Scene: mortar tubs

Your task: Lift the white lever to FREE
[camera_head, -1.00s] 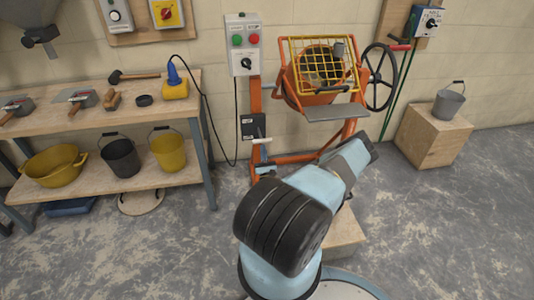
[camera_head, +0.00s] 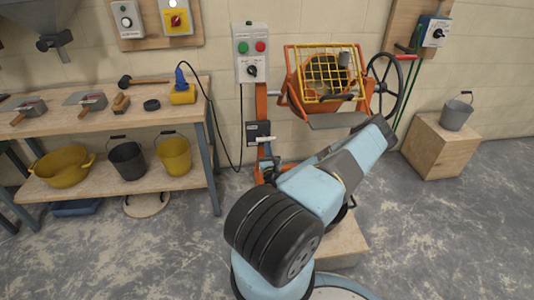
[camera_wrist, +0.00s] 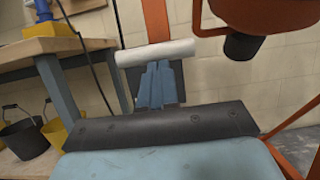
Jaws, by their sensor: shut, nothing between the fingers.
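The white lever (camera_head: 264,140) sticks out from a black plate (camera_head: 258,129) on the orange mixer post. In the wrist view the white lever (camera_wrist: 155,53) is a thick, nearly level bar, tilted slightly up to the right. My gripper (camera_wrist: 162,68) is shut and empty, with its blue fingertips just below the middle of the bar. I cannot tell whether they touch it. In the head view my gripper (camera_head: 267,153) shows small below the lever, partly hidden by my arm. The lettering on the plate is too small to read.
The mixer drum with its yellow grid (camera_head: 327,75) stands right of the post, above my arm. A button box (camera_head: 250,53) is above the plate. A workbench (camera_head: 190,93) with tools and buckets stands left. A wooden block (camera_head: 440,145) with a grey bucket is at right.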

